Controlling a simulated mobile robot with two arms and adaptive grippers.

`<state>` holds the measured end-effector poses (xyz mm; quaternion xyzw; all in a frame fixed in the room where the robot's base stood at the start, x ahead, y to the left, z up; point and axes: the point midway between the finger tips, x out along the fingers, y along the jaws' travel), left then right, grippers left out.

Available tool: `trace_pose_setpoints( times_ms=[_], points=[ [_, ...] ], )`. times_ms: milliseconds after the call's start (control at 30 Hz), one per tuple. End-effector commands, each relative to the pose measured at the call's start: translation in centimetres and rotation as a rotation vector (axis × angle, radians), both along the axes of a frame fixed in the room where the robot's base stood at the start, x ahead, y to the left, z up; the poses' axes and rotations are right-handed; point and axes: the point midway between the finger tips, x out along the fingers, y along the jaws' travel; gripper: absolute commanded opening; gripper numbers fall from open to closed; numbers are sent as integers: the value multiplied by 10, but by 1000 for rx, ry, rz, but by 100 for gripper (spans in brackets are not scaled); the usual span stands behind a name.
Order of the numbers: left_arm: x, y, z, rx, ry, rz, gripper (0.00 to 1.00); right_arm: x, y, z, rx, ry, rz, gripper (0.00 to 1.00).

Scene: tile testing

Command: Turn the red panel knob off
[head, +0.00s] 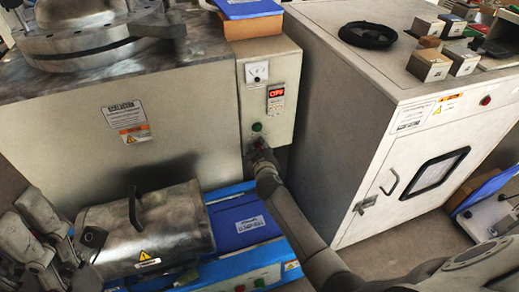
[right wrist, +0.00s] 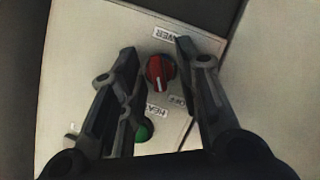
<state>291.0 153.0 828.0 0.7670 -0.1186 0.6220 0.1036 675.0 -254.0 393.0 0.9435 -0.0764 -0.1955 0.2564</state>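The red knob (right wrist: 160,73) is on the pale control panel (right wrist: 75,85), between the POWER and HEAT labels in the right wrist view. A pale line runs across its face, and a small OFF label is beside it. My right gripper (right wrist: 157,62) is open, with one finger on each side of the knob; visible gaps separate the fingers from it. In the head view, my right gripper (head: 262,160) is at the lower part of the panel and mostly covers the knob. My left gripper (head: 48,235) is at the lower left, its opening unclear.
A green button (right wrist: 143,131) is close to the red knob. The panel carries a red display (head: 276,93) and a meter (head: 257,72). A metal motor-like cylinder (head: 165,225) is near my left gripper. A white cabinet (head: 340,120) stands to the right.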

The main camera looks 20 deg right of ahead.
Motion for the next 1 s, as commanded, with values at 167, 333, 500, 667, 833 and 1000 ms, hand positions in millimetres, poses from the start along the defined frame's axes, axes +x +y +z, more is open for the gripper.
trace_pose_setpoints(
  times_ms=[167, 333, 500, 667, 833, 1000],
  points=[
    [-1, 1, 2, -4, -8, 3, 50, 0, 0, 0, 0, -2, -1, 31],
    [0, 1, 1, -2, -5, 2, 50, -8, 2, 2, 1, -1, 0, 31],
    [0, 0, 1, -2, -3, 1, 50, -26, 7, 9, 2, -1, 0, 31],
    [0, 0, 1, -1, -2, 1, 50, -48, 13, 17, 3, -1, 0, 31],
    [0, 0, 0, -1, -1, 0, 50, -73, 20, 25, 4, 0, 1, 31],
    [0, 0, 0, 0, -1, 0, 50, -94, 25, 33, 2, 1, 0, 31]
  ],
)
